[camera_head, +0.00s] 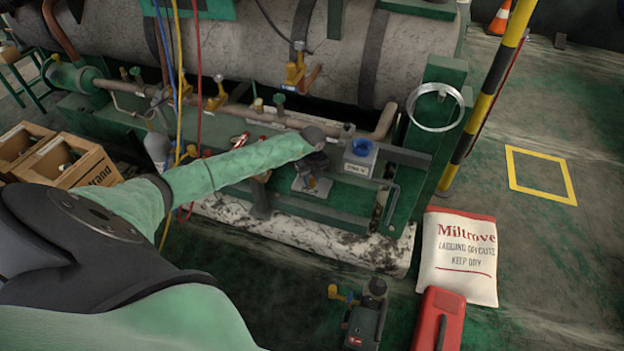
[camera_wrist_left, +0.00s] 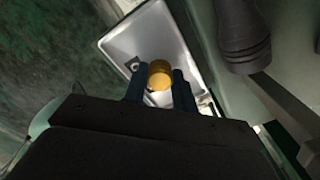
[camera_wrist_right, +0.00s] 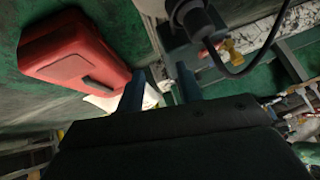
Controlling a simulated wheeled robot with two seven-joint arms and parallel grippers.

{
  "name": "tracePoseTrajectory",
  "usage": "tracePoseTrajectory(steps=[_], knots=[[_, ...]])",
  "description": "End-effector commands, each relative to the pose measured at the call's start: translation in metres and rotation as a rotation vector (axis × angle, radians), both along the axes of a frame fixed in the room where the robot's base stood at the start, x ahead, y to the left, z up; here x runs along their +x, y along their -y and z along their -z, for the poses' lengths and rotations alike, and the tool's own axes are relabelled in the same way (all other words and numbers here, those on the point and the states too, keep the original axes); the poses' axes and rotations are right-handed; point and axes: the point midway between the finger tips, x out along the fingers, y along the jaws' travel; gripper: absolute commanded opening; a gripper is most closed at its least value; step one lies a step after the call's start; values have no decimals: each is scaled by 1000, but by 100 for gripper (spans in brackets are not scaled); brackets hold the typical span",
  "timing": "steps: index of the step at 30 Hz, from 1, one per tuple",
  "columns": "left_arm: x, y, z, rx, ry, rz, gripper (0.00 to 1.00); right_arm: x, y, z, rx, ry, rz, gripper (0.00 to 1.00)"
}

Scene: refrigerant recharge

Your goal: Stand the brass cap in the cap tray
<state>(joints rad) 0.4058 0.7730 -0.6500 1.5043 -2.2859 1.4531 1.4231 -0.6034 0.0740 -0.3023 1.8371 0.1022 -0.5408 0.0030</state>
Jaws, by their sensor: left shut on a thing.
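The brass cap (camera_wrist_left: 160,77) is a short golden cylinder between the fingers of my left gripper (camera_wrist_left: 159,88), which is shut on it. The cap tray (camera_wrist_left: 117,40) is a shallow pale metal tray. In the left wrist view the cap appears over its inside; whether it touches the floor I cannot tell. In the head view my left gripper (camera_head: 309,180) points down at the tray (camera_head: 299,187) on the green frame, and the cap is mostly hidden there. My right gripper (camera_wrist_right: 160,88) is open and empty in the right wrist view.
A red case (camera_head: 439,318), a pump (camera_head: 365,317) and a white sack (camera_head: 459,254) are on the floor. Coloured hoses hang at the left.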

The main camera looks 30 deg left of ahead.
Motion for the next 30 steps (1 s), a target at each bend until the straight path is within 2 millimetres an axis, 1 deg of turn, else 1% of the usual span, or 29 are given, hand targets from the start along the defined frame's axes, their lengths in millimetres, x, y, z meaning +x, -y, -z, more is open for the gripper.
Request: tracePoseTrajectory(steps=[7, 8, 9, 11, 19, 23, 26, 30], knots=[[0, 0, 2, 0, 0, 0, 6, 0, 0, 1, 0, 0, 0, 36], [0, 0, 2, 0, 0, 0, 29, 0, 0, 1, 0, 0, 0, 36], [0, 0, 2, -1, 1, 0, 37, -1, 0, 1, 0, 0, 0, 36], [0, 0, 2, 0, 0, 0, 49, -1, 0, 1, 0, 0, 0, 36], [0, 0, 1, 0, 0, 0, 49, -1, 1, 1, -1, 0, 0, 36], [0, -1, -5, 1, 1, 0, 49, 0, 1, 0, -2, 0, 0, 36], [1, -1, -17, 0, 1, 1, 49, 0, 1, -1, -2, 0, 0, 36], [1, -1, -42, 1, 3, 1, 49, 0, 2, -2, -2, -1, 0, 36]])
